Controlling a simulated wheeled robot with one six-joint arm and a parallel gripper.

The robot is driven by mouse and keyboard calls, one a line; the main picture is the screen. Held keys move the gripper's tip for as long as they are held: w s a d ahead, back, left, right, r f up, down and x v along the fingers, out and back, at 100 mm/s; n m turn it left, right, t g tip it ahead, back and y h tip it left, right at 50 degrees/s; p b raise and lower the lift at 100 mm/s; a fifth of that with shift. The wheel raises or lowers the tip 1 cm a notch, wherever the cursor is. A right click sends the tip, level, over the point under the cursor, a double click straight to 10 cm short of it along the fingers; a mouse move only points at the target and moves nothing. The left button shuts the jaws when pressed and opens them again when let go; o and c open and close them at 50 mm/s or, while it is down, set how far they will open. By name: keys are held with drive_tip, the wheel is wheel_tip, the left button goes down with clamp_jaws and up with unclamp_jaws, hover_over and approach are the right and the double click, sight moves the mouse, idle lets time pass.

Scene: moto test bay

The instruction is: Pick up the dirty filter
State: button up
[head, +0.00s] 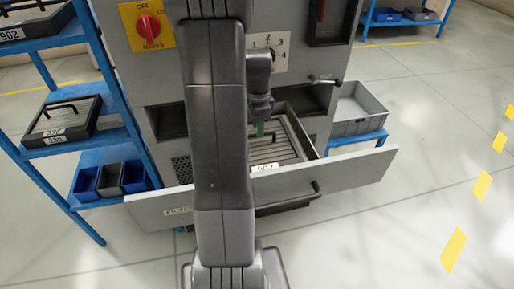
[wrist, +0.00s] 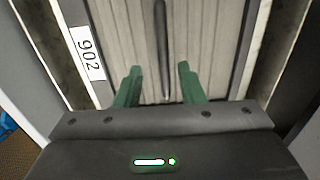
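A filter with grey-beige pleats (head: 278,151) and a white 902 label lies in the pulled-out drawer (head: 350,173) of the grey cabinet. In the wrist view, the filter (wrist: 215,40) fills the middle, with its dark bar handle (wrist: 162,45) running lengthwise. My gripper (wrist: 160,68) is over the filter, its two green fingers apart on either side of the handle's near end. Nothing is clamped between them. I cannot tell how far the fingertips are above the pleats. In the head view, my arm hides part of the drawer and filter.
A blue shelf on the left holds a dark-framed filter (head: 62,118) and small bins (head: 108,180). A grey crate (head: 356,108) stands on a blue stand right of the cabinet. The cabinet has a red switch (head: 148,26). Floor at right is clear.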

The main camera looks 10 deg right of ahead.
sight(257, 143)
drive_tip(key=shift+w+a+f, duration=0.1)
drive_tip(key=shift+w+f, duration=0.05)
drive_tip(key=shift+f, duration=1.05)
drive_tip(key=shift+w+f, duration=0.1)
drive_tip(key=shift+f, duration=1.05)
clamp_jaws()
